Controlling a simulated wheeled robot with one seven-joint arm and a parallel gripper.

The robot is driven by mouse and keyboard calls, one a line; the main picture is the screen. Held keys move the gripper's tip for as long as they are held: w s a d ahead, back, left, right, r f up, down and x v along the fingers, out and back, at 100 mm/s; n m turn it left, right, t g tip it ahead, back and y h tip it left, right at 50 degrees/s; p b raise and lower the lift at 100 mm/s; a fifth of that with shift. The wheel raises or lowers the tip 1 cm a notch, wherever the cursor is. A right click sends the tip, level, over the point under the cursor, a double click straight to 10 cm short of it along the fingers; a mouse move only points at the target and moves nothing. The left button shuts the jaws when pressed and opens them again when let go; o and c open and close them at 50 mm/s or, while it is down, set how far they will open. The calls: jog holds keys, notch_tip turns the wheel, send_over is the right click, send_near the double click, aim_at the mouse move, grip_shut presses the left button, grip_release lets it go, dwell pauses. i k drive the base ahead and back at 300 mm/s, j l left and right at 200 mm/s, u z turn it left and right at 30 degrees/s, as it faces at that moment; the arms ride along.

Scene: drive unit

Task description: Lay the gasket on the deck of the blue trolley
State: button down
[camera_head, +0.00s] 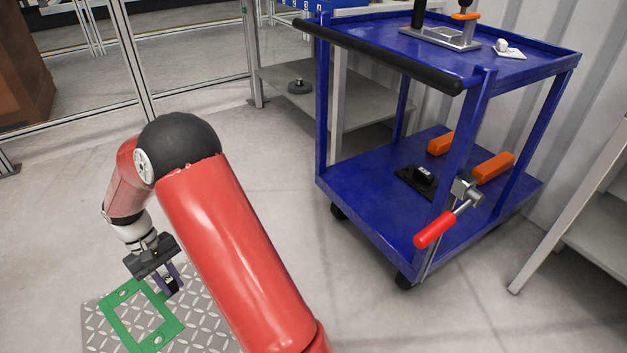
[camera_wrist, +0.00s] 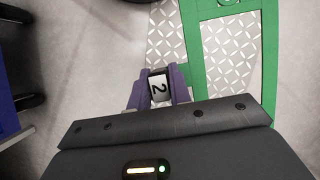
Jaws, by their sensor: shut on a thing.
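The gasket appears to be the flat green rectangular frame (camera_head: 168,328) with holes, at lower left over a diamond-patterned metal plate. It shows large in the wrist view (camera_wrist: 269,60), its near end hidden by my gripper. My gripper (camera_head: 172,287) is beside the frame's edge, its purple fingers shut on a small dark block with a pale face marked 2 (camera_wrist: 159,88). I cannot tell whether this block is part of the gasket. The blue trolley (camera_head: 345,190) stands at right, with an upper deck (camera_head: 470,65) and a lower deck (camera_head: 375,210).
A toggle clamp (camera_head: 440,36) and a small white part (camera_head: 508,48) occupy the upper deck. The lower deck holds a black item (camera_head: 417,181) and orange blocks (camera_head: 494,167). A red-handled clamp (camera_head: 435,230) sticks out at the trolley's near corner. Floor between gripper and trolley is clear.

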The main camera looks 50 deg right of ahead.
aim_at(392, 199)
jog(key=i+z, duration=0.15)
jog(key=z, duration=0.3)
jog(key=i+j+z, duration=0.1)
jog(key=z, duration=0.3)
jog(key=i+j+z, duration=0.1)
jog(key=z, duration=0.35)
jog(key=j+z, duration=0.2)
jog(key=z, duration=0.25)
jog(key=i+j+z, duration=0.1)
jog(key=z, duration=0.35)
jog(key=i+j+z, duration=0.25)
jog(key=z, duration=0.15)
jog(key=i+j+z, duration=0.25)
jog(key=z, duration=0.2)
jog(key=j, duration=0.1)
